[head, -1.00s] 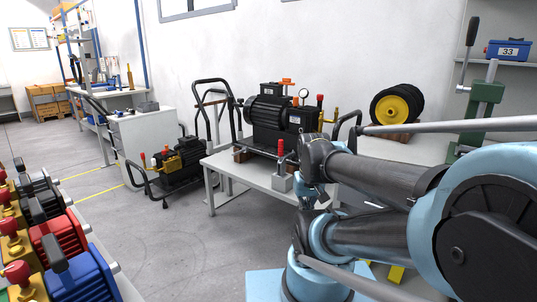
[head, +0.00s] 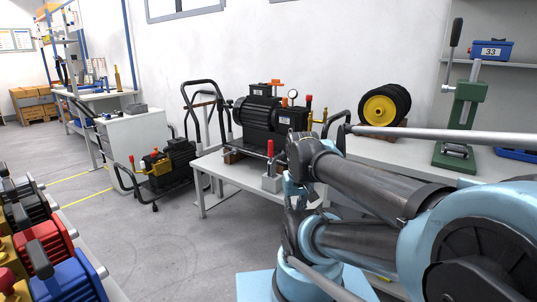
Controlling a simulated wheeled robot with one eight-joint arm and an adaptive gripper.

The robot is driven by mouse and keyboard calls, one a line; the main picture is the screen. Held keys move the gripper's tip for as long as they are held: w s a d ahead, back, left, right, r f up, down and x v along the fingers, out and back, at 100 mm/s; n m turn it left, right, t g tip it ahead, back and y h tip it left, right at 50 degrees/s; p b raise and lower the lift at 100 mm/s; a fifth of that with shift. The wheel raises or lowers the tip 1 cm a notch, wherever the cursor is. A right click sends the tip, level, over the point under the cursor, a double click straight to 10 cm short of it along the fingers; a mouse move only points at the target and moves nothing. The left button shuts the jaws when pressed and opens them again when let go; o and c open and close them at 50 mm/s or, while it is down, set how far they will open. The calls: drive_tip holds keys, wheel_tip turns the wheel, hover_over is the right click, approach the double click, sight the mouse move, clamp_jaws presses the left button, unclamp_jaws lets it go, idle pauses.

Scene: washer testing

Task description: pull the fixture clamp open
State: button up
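A small clamp with an upright red handle (head: 270,149) and a pale grey block base (head: 271,183) stands on the front right part of the light grey table (head: 222,173). It looks like the fixture clamp. A black pump (head: 262,117) with a gauge sits just behind it on the same table. My folded blue and dark grey arm fills the lower right of the head view, and its wrist appears just right of the clamp in the picture. My gripper's fingers cannot be made out, so their state does not show.
Coloured pumps (head: 62,274) line a bench at the lower left. A cart with a yellow and black pump (head: 168,165) stands left of the table. A green press (head: 461,115) and black-and-yellow wheels (head: 385,105) are on the right bench. Grey floor left of the table is open.

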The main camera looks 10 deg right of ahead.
drive_tip(key=o, duration=0.3)
drive_tip(key=w+r+n, duration=0.1)
drive_tip(key=w+r, duration=0.7)
drive_tip(key=w, duration=0.2)
drive_tip(key=shift+w+a+r+n+y, duration=0.2)
drive_tip(key=shift+w+r+n+y, duration=0.1)
drive_tip(key=shift+w+r, duration=0.1)
wheel_tip(320, 180, up, 5)
drive_tip(key=n+t+y, duration=0.1)
drive_tip(key=n+y, duration=0.1)
drive_tip(key=n, duration=0.3)
hover_over(269, 150)
drive_tip(key=s+d, duration=0.3)
drive_tip(key=d, duration=0.1)
drive_tip(key=x, duration=1.7)
drive_tip(key=shift+w, duration=0.35)
clamp_jaws()
drive_tip(key=shift+d, duration=0.1)
